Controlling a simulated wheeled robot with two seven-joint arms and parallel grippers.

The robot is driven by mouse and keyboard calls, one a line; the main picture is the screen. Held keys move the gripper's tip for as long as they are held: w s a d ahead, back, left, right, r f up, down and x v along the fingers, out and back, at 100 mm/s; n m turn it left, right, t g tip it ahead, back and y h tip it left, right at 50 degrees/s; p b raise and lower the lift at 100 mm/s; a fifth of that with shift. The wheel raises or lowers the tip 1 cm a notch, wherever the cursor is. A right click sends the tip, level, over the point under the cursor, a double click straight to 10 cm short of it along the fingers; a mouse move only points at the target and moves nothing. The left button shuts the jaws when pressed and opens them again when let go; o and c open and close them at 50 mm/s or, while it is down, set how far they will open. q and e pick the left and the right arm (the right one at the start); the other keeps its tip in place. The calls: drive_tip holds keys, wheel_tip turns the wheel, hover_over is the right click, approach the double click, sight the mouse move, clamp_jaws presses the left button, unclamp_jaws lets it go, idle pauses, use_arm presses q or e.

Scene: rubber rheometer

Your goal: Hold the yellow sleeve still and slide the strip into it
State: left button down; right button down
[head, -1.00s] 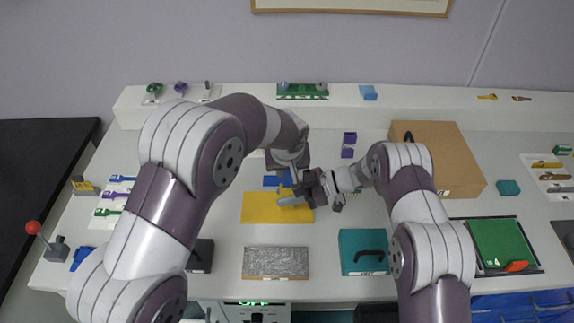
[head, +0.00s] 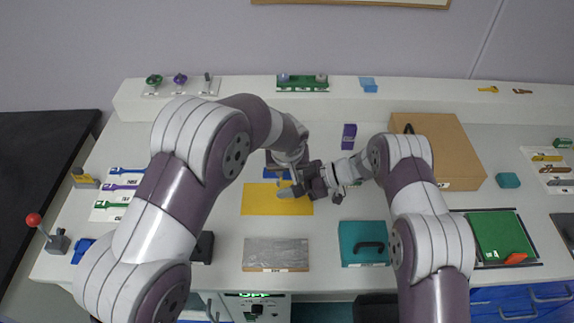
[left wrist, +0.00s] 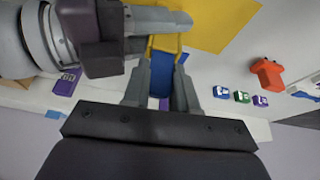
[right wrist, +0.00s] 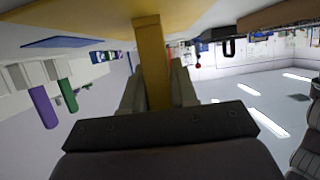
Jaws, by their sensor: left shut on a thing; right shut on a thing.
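My two grippers meet above the yellow mat (head: 255,200). My right gripper (head: 291,192) is shut on the yellow sleeve (right wrist: 150,60), which stands out between its fingers in the right wrist view. My left gripper (head: 296,179) points down just behind it. In the left wrist view, the left fingers (left wrist: 160,88) are shut, with blue between them. Yellow edges (left wrist: 151,46) show on both sides of the right gripper's finger. The strip's end and the sleeve's mouth are hidden.
A grey rough plate (head: 276,253) and a teal box (head: 364,230) lie in front. A cardboard box (head: 450,155) stands at the right. A purple block (head: 349,131) is behind the right arm. A blue sheet (head: 270,172) lies behind the mat.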

use_arm(q)
drive_tip(key=shift+f, duration=0.15)
drive_tip(key=c, duration=0.8)
unclamp_jaws()
drive_tip(key=v, duration=1.2)
use_arm(e)
drive_tip(key=c, duration=0.8)
unclamp_jaws()
drive_tip(key=shift+d, duration=0.1)
